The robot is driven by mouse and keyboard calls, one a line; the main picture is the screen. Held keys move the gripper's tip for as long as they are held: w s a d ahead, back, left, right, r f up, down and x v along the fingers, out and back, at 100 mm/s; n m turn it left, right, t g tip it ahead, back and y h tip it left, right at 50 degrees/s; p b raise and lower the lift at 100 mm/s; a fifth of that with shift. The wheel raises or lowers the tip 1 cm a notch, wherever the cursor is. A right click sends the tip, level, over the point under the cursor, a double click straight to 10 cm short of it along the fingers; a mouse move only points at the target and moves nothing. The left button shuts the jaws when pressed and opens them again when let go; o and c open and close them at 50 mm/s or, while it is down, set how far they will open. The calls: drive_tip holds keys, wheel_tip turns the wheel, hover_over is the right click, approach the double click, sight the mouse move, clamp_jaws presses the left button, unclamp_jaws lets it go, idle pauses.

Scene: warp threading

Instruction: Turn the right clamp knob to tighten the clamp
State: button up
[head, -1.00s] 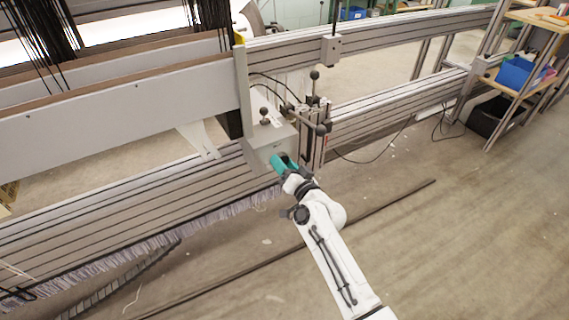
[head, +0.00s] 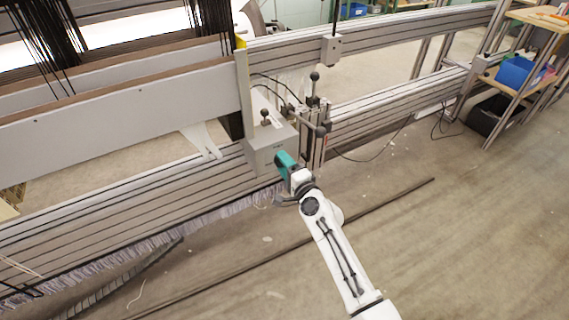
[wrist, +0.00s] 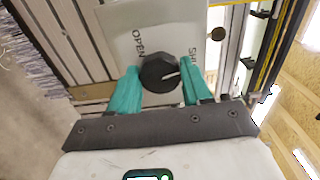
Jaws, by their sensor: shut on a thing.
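The right clamp knob (wrist: 156,74) is round and black with a white pointer line, on the pale face of a clamp box. The pointer points right in the wrist view, toward the partly hidden word starting "Sh"; "OPEN" is printed to the upper left. My gripper (wrist: 160,82) has teal fingers, one on each side of the knob, and is shut on it. In the head view my gripper (head: 285,161) is at the front of the grey clamp box (head: 267,138), and the knob is mostly hidden there.
Metal rails (head: 400,105) run along the loom beside the box. Posts and ball-ended levers (head: 314,76) stand just right of it. A dark rod (head: 390,202) lies on the floor. A shelf with a blue bin (head: 515,72) stands far right. The floor in front is mostly clear.

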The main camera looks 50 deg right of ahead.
drive_tip(key=shift+m, duration=0.9)
drive_tip(key=o, duration=1.1)
drive_tip(key=shift+c, duration=0.2)
drive_tip(key=v, duration=1.1)
drive_tip(key=shift+p, duration=0.35)
drive_tip(key=shift+w, duration=0.1)
